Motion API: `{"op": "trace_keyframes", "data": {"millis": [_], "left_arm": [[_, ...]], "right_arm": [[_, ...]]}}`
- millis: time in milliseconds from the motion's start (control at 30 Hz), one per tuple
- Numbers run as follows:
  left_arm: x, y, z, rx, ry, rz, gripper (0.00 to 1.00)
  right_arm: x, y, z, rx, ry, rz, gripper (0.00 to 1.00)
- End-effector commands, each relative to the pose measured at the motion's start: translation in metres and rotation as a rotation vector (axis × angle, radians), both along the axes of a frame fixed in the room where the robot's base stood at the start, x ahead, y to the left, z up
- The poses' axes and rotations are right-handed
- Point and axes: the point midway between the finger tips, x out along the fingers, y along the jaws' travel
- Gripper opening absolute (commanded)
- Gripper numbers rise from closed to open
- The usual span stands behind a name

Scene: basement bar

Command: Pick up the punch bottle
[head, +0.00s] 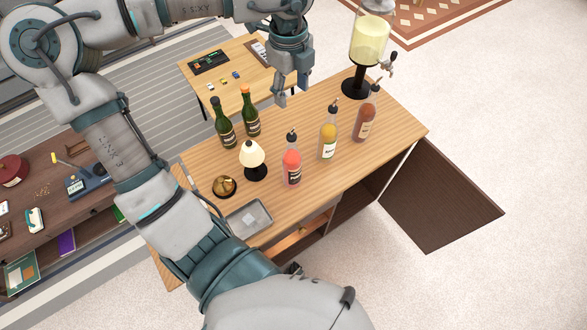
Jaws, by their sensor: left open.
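Three bottles with dark pourers stand upright on the wooden bar top (225,165): a red-pink one (291,170), a yellow one (328,142) and a reddish-brown one (366,120). Their labels are too small to read surely, so I cannot confirm which is the punch bottle; the red-pink one may be it. My left gripper (291,96) is open and empty. It points down over the far edge of the bar top, behind the red-pink and yellow bottles, and touches none of them. My right gripper is not in view.
Two green bottles (238,121), a small lamp (252,158), a round amber dish (224,186) and a grey tray (248,219) stand left of the pourer bottles. A drink dispenser (369,42) is at the far end. An open cabinet door (440,195) juts out right.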

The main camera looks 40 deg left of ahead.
Motion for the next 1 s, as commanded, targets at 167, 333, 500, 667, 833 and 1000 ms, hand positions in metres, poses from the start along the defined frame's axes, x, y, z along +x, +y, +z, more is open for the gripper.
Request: {"op": "trace_keyframes", "data": {"millis": [167,333,500,667,833,1000], "left_arm": [[0.0,0.001,-0.026,-0.001,0.006,-0.001,0.56],[0.001,0.0,-0.066,-0.003,0.007,-0.002,0.56],[0.003,0.0,-0.103,-0.003,0.007,-0.001,0.56],[0.004,0.0,-0.123,-0.002,0.003,0.0,0.56],[0.003,-0.001,-0.136,-0.002,0.004,-0.001,0.56],[0.001,-0.002,-0.163,-0.002,0.005,-0.001,0.56]], "right_arm": [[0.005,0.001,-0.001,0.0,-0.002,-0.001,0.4],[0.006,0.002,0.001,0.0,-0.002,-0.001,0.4],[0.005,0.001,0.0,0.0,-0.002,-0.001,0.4],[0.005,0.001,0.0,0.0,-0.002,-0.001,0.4],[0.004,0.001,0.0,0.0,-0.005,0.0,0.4],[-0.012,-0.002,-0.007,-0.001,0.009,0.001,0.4]]}}
